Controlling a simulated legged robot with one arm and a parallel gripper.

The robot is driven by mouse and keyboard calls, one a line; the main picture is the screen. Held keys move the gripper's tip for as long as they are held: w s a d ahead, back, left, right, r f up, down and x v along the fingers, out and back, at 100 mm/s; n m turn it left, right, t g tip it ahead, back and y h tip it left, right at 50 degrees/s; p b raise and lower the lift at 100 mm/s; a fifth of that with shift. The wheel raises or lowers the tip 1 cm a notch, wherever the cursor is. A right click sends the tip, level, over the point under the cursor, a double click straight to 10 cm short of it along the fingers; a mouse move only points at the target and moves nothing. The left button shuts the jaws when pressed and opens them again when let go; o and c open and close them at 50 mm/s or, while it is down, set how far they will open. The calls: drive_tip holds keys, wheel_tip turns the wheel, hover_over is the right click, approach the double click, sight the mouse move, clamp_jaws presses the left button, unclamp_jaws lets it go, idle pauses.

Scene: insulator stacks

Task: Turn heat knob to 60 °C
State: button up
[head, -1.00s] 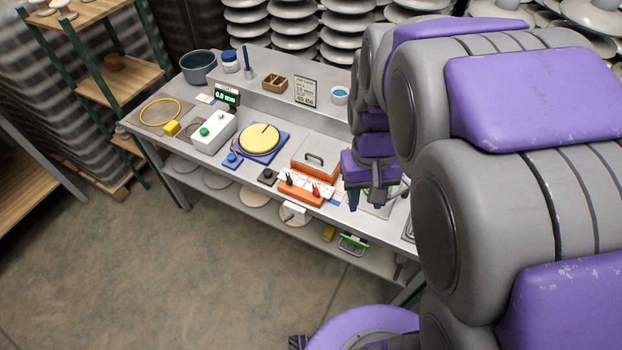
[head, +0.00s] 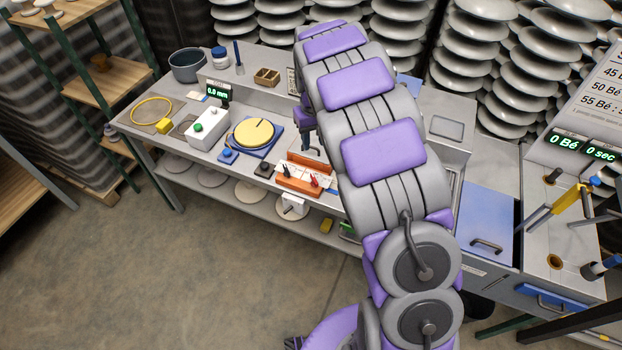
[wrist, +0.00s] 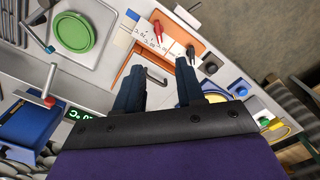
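An orange box with a white marked panel (head: 297,178) sits at the bench's front edge. A red knob or lever (head: 314,181) and a black one (head: 286,171) stand on it. I cannot read which one is for heat. My gripper (wrist: 159,69) is open and empty, above an orange lid with a handle (wrist: 148,76), apart from the knobs.
A yellow disc (head: 254,133) on a blue base and a white box with a green button (head: 206,128) stand left of the panel. A green dish (wrist: 75,33) lies on a tray. A blue-fronted station (head: 487,225) stands at the right. The floor in front is clear.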

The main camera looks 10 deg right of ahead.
sight(315, 179)
drive_tip(key=f+b, duration=0.1)
drive_tip(key=f, duration=0.4)
drive_tip(key=f+b, duration=0.1)
drive_tip(key=f, duration=0.5)
drive_tip(key=f+b, duration=0.1)
drive_tip(key=f, duration=0.5)
drive_tip(key=shift+d+f, duration=0.2)
drive_tip(key=shift+d, duration=0.15)
drive_tip(key=shift+a, duration=0.1)
drive_tip(key=shift+c, duration=0.4)
clamp_jaws()
